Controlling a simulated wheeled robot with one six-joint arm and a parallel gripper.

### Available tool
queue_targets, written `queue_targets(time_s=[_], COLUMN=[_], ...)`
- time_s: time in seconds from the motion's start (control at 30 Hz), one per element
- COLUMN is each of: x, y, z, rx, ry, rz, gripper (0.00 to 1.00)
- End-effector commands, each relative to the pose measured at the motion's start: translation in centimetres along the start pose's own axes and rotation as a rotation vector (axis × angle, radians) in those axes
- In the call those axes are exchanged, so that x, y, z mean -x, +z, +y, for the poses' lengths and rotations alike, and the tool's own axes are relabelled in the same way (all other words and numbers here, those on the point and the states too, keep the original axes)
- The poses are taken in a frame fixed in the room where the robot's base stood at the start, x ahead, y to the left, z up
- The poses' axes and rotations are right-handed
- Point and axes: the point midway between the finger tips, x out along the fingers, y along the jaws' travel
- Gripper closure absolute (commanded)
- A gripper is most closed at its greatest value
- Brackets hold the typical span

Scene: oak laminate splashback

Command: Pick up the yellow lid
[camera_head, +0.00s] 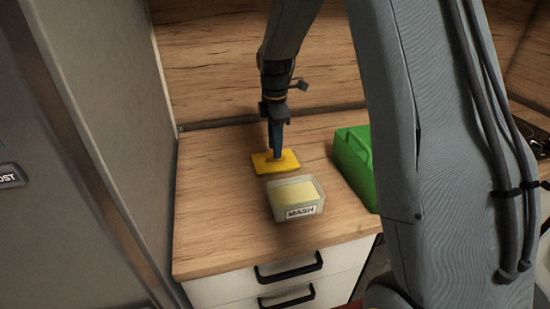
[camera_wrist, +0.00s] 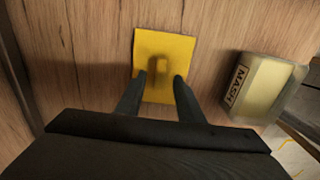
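The yellow lid (camera_head: 268,163) lies flat on the wooden counter, behind the tub in the head view. In the wrist view the lid (camera_wrist: 172,47) is a yellow rectangle with a raised handle (camera_wrist: 158,70) in its middle. My gripper (camera_head: 277,153) points down over the lid. In the wrist view its two fingers (camera_wrist: 159,77) are apart, one on each side of the handle's near end, with a gap between them. I cannot tell whether the fingertips touch the lid.
A pale tub labelled MASH (camera_head: 297,202) stands just in front of the lid; it also shows in the wrist view (camera_wrist: 265,88). A green container (camera_head: 354,165) stands to the right. A grey cabinet side (camera_head: 110,120) bounds the left. The counter's front left (camera_head: 215,235) is clear.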

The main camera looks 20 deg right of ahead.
Motion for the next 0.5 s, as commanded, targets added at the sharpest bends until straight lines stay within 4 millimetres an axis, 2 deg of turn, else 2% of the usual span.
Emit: queue_targets(time_s=[0.2,0.47,0.5], x=[-2.3,-2.6,-2.6], y=[0.0,-0.1,-0.1], z=[-0.1,0.0,0.0], rx=[0.002,0.002,0.002], ry=[-0.001,0.001,0.001], rz=[0.0,0.0,0.0], gripper=[0.66,0.66,0.71])
